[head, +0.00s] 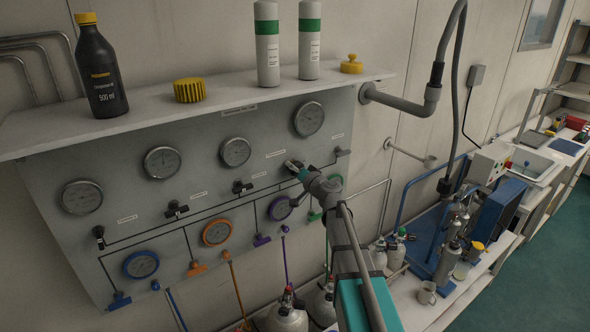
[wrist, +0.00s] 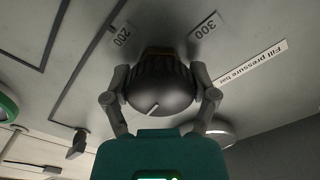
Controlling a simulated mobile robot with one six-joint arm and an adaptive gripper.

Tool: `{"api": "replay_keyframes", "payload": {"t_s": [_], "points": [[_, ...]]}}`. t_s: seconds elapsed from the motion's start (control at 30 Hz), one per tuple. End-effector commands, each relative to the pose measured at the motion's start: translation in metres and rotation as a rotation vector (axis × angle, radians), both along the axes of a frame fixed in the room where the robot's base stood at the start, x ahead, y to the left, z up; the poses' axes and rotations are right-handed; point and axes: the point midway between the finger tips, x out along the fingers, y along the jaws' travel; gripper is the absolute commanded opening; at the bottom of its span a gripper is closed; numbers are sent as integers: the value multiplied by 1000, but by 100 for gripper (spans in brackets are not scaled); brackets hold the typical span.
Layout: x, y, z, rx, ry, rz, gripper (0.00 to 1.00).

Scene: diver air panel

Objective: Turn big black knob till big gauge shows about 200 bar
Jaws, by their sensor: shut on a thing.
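My gripper (head: 297,168) is at the right part of the grey panel (head: 125,200). In the wrist view my gripper (wrist: 161,98) is shut on the big black knob (wrist: 160,85), one finger on each side. A white pointer mark shows on the knob's rounded face. Labels reading 200 and 300 are printed beside the knob, with a strip reading "Fill pressure bar". In the head view the gripper mostly hides the knob. The large round gauge (head: 309,118) above the gripper seems to be the big gauge. Its needle is too small to read.
Three more grey gauges, including the far-left one (head: 81,197), and smaller black knobs (head: 176,208) share the panel. Colour-ringed gauges (head: 141,264) sit lower. A shelf (head: 150,123) with bottles juts out above. Cylinders (head: 288,318) stand below.

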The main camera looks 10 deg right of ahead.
Motion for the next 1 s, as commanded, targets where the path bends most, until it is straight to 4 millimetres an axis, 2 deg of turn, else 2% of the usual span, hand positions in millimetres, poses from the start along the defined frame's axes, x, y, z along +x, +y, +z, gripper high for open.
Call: {"api": "replay_keyframes", "payload": {"t_s": [1.0], "points": [[0,0,2,887,380,-1,27]]}}
